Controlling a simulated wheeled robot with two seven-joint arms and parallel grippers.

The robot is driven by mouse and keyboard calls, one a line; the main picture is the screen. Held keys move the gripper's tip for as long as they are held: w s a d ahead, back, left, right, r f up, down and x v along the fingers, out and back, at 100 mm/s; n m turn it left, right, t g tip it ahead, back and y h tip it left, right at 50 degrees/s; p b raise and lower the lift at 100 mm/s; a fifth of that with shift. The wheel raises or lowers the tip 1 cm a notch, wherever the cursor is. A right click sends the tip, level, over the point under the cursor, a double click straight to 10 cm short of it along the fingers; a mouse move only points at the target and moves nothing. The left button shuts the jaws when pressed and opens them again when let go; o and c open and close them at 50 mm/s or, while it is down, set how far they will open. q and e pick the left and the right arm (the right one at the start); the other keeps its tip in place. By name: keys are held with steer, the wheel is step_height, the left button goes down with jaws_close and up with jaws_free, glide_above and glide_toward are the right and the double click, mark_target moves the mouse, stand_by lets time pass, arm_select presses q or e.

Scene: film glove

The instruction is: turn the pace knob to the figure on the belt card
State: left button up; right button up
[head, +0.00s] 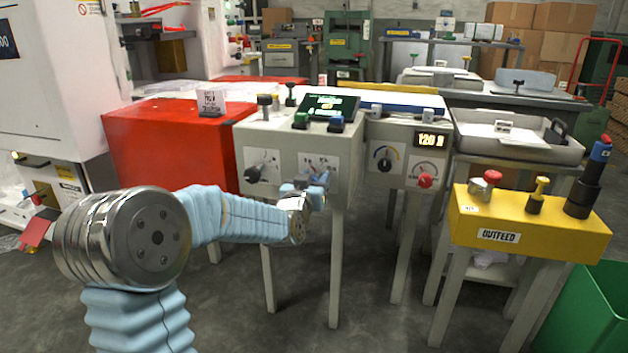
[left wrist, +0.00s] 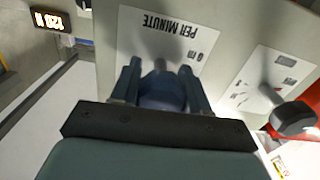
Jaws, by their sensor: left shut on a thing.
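My left gripper (head: 312,190) is at the front face of the grey control box (head: 225,150), shut on the pace knob. In the left wrist view the dark blue round knob (left wrist: 162,94) sits between the two fingers of the gripper (left wrist: 160,80). A white plate (left wrist: 150,32) behind it reads "PER MINUTE", upside down in that view. The knob's pointer and most of the scale are hidden by the gripper. A white card (head: 211,101) stands on the red housing; its print is too small to read surely. My right gripper is not in view.
Left of the knob is a black lever (head: 262,172) on its own plate, close by in the left wrist view (left wrist: 293,118).

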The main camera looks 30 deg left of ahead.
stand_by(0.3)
arm_select(q)
steer(key=m, duration=0.5)
steer(key=shift+d+m, duration=0.1)
steer(key=shift+m, duration=0.3)
steer(key=m+p, duration=0.1)
steer(key=m, duration=0.4)
steer(key=shift+m, duration=0.6)
steer(key=o, duration=1)
steer(key=shift+s, duration=0.1)
